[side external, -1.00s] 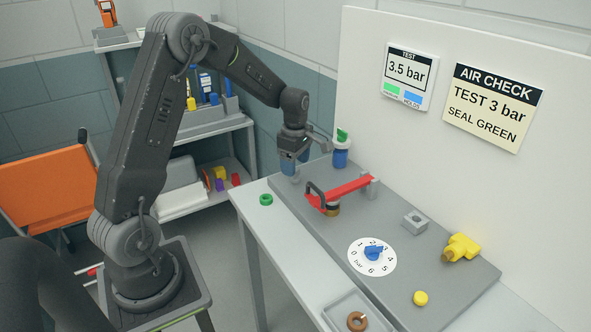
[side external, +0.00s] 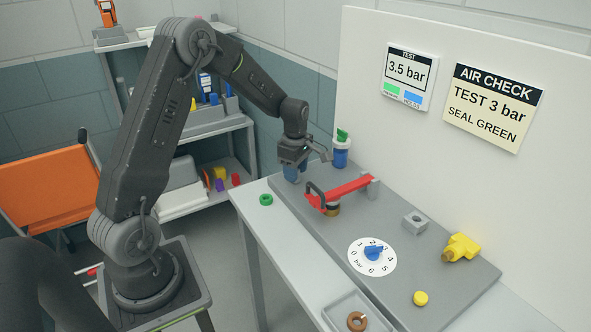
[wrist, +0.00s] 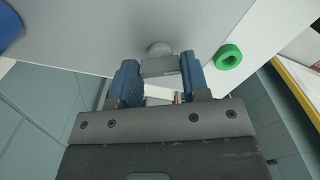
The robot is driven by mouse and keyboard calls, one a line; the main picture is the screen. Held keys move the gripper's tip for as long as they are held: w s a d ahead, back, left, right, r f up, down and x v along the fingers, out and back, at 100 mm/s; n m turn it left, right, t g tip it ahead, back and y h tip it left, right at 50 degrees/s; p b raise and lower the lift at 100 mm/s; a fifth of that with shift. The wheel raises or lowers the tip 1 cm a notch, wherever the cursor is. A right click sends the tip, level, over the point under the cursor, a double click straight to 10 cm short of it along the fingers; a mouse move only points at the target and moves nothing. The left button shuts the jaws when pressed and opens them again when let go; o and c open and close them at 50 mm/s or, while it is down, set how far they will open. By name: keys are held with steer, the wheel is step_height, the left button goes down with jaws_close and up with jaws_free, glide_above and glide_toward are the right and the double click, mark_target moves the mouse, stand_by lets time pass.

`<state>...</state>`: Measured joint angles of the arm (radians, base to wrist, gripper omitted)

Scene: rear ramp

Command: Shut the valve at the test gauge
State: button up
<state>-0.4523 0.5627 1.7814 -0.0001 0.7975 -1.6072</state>
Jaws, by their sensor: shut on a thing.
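My gripper (side external: 295,175) is low over the far left corner of the grey plate (side external: 300,218). Its blue fingers are shut on a small grey piece (wrist: 160,66), which shows between the fingertips in the wrist view; the side view hides most of it. A red lever (side external: 345,190) with a black loop handle lies over a brass body (side external: 332,209), just right of my gripper. The gauge dial (side external: 357,266) runs from 0 to 6 bar, with a blue pointer (side external: 373,253) near 2 to 3. The test panel (side external: 411,75) reads 3.5 bar.
A blue container with a green top (side external: 341,150) stands behind my gripper. A green ring (side external: 266,199) lies left of the plate. A grey block (side external: 415,222), yellow fitting (side external: 460,247) and yellow cap (side external: 420,298) are right. The sign (side external: 493,108) says "TEST 3 bar, SEAL GREEN".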

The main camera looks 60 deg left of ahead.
steer(key=shift+c, duration=0.6)
steer(key=shift+m, duration=0.3)
steer(key=m, duration=0.4)
steer(key=shift+m, duration=0.3)
steer(key=m, duration=1.2)
steer(key=shift+m, duration=0.3)
steer(key=m, duration=0.5)
steer(key=shift+r+m, duration=0.1)
steer(key=shift+m, duration=0.2)
steer(key=o, duration=0.9)
